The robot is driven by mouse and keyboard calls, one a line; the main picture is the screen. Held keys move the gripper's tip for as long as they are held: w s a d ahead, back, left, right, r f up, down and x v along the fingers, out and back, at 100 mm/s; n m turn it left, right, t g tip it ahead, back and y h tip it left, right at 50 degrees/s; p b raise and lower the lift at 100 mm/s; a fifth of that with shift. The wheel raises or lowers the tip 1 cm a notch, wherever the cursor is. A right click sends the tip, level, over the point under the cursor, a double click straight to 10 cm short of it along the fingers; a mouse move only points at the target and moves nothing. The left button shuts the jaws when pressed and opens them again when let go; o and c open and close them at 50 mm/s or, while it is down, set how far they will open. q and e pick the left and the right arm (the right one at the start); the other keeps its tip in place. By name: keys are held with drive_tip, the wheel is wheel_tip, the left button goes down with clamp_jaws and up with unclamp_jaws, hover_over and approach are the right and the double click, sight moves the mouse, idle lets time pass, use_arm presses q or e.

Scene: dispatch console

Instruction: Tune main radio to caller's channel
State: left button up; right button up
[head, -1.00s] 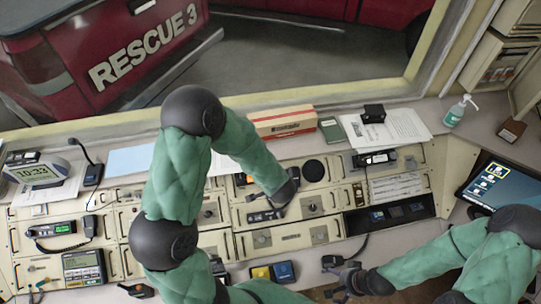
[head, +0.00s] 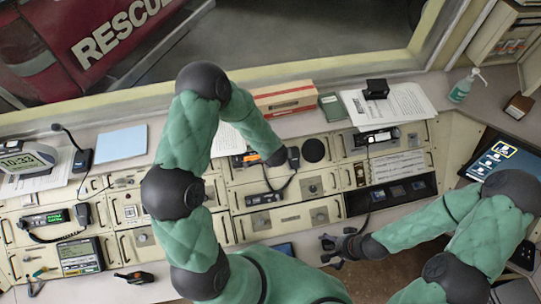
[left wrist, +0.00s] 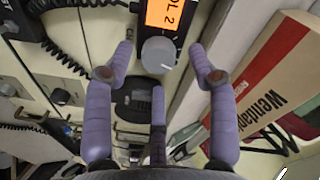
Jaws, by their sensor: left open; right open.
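A radio with an orange display (left wrist: 168,14) fills the top of the left wrist view. The display is cut off and shows "OL 2". Below it is a round grey knob (left wrist: 158,54). My left gripper (left wrist: 160,60) is open, with purple fingertips on either side of the knob, and I see no clear contact. In the head view the orange display (head: 247,158) shows just left of my left wrist, and the left fingers are hidden there. My right gripper (head: 338,247) is open and empty, in front of the console's lower edge.
Another radio with a green display (head: 45,218) sits at the left. A red-and-white box (head: 285,98) lies on the shelf behind the left wrist and shows close by in the left wrist view (left wrist: 270,75). A monitor (head: 505,165) stands right.

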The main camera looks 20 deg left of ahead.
use_arm(q)
drive_tip(key=shift+w+a+f, duration=0.2)
drive_tip(key=shift+w+f, duration=0.1)
drive_tip(key=shift+f, duration=0.3)
drive_tip(key=c, duration=1.1)
drive_tip(key=shift+r, duration=0.1)
drive_tip(key=shift+w+n, duration=0.1)
drive_tip(key=shift+n, duration=0.7)
